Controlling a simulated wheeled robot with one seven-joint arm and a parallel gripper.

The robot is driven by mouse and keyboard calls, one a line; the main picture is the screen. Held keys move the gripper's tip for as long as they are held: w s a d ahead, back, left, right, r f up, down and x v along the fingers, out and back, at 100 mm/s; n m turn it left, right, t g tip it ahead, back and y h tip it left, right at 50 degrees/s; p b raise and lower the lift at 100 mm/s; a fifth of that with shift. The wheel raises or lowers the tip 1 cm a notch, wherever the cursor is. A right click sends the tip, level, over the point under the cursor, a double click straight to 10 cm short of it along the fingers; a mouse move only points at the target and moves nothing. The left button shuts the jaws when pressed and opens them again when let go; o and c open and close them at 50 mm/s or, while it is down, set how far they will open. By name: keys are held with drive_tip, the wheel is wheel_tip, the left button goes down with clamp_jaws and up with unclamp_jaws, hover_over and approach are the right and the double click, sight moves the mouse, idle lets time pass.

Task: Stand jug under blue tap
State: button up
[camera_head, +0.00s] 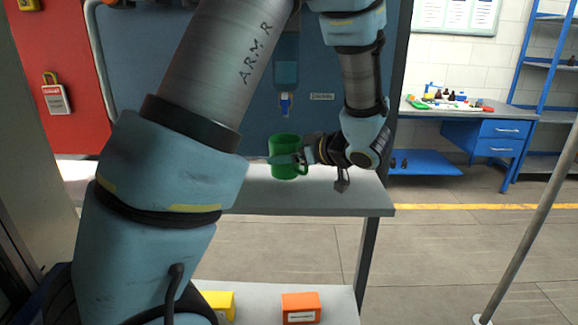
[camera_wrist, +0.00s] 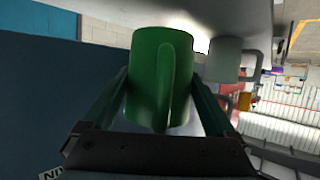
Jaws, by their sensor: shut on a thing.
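The green jug (camera_head: 285,146) is upright at the grey shelf (camera_head: 335,197), below and about in line with the blue tap (camera_head: 285,104) on the dark blue panel. A clear gap lies between tap and jug rim. I cannot tell whether the jug's base touches the shelf. My gripper (camera_head: 288,159) reaches in from the right and is shut on the jug. In the wrist view, the green jug (camera_wrist: 150,75) sits between my two fingers, with its handle towards the camera. The tap is not clear in the wrist view.
A pale grey mug (camera_wrist: 221,62) stands beyond the jug in the wrist view. An orange box (camera_head: 300,307) and a yellow box (camera_head: 219,303) are on the lower shelf. A workbench (camera_head: 462,116) with small bottles stands at the back right. My arm hides the shelf's left part.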

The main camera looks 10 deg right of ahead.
sight(296, 167)
wheel_tip(296, 167, down, 3)
drive_tip(key=shift+r, duration=0.1)
drive_tip(key=shift+w+p, duration=0.15)
drive_tip(key=shift+p, duration=0.3)
drive_tip(key=shift+f, duration=0.3)
drive_tip(key=shift+f, duration=0.15)
drive_tip(key=o, duration=1.1)
drive_tip(key=shift+d+r, duration=0.15)
drive_tip(key=shift+r, duration=0.05)
drive_tip(key=b+v, duration=0.1)
drive_tip(key=v, duration=1)
drive_tip(key=shift+s+d+r+b, duration=0.1)
drive_tip(key=shift+s+d+b, duration=0.2)
drive_tip(key=shift+b, duration=0.1)
